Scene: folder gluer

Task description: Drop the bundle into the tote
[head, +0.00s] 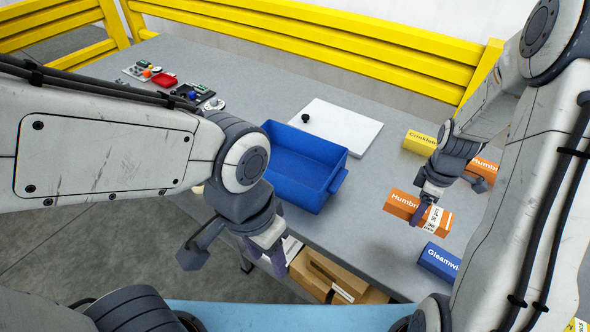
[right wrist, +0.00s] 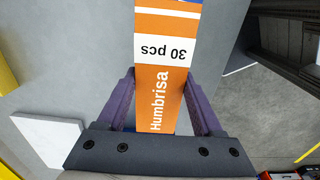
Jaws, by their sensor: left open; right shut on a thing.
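The blue tote (head: 340,180) is an open, empty-looking bin on the grey table, near the middle of the head view. An orange Humbrisa bundle (head: 403,205), marked "30 pcs", is between the purple fingers of my right gripper (head: 428,208), to the right of the tote. In the right wrist view the bundle (right wrist: 165,65) sits between both fingers of the right gripper (right wrist: 165,90). I cannot tell for sure whether it clears the table. My left gripper (head: 237,263) is open and empty, in front of the tote, near the table's front edge.
A yellow Crinklebix-like box (head: 420,143), another orange box (head: 486,164) and a blue Gleamwi-labelled box (head: 438,261) stand near the bundle. A white board (head: 345,128) with a black knob lies behind the tote. Cardboard (head: 325,275) lies below the front edge. Yellow rails line the back.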

